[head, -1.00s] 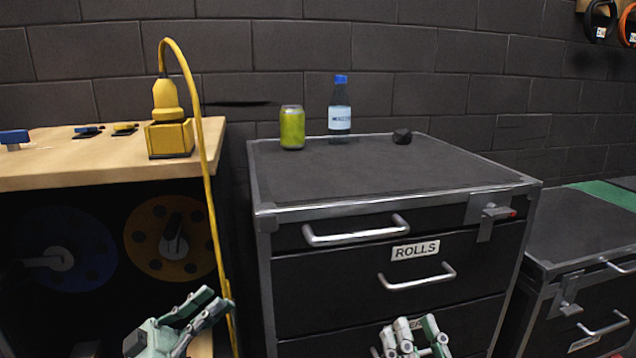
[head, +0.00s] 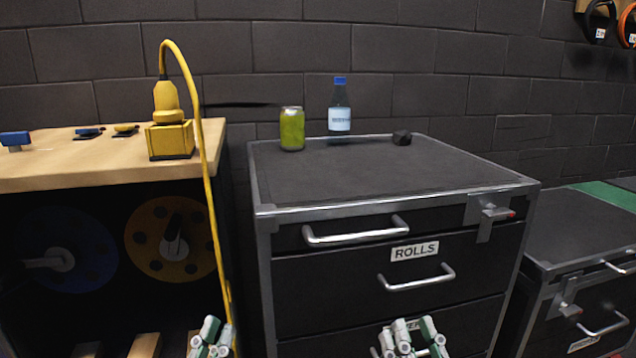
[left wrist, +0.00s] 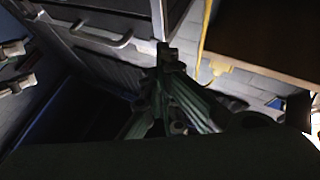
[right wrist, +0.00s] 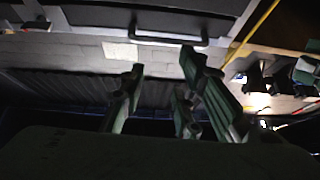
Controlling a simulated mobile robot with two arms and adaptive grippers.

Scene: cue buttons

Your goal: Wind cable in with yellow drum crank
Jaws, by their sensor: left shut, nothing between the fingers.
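The yellow drum (head: 172,238) is a disc with holes, inside the dark bay under the wooden bench. Its crank (head: 174,246) sticks out at its middle, tilted upward. The yellow cable (head: 208,180) arches from a yellow plug (head: 166,100) on a yellow box and hangs down past the bench's right edge. My left gripper (head: 210,326) is low in the head view, below and right of the drum, by the hanging cable. It is shut and empty; its fingers meet in the left wrist view (left wrist: 166,58). My right gripper (head: 412,326) is open and empty before the cabinet drawers.
A blue drum (head: 65,252) with its own crank is left of the yellow one. The wooden bench (head: 60,165) overhangs both.

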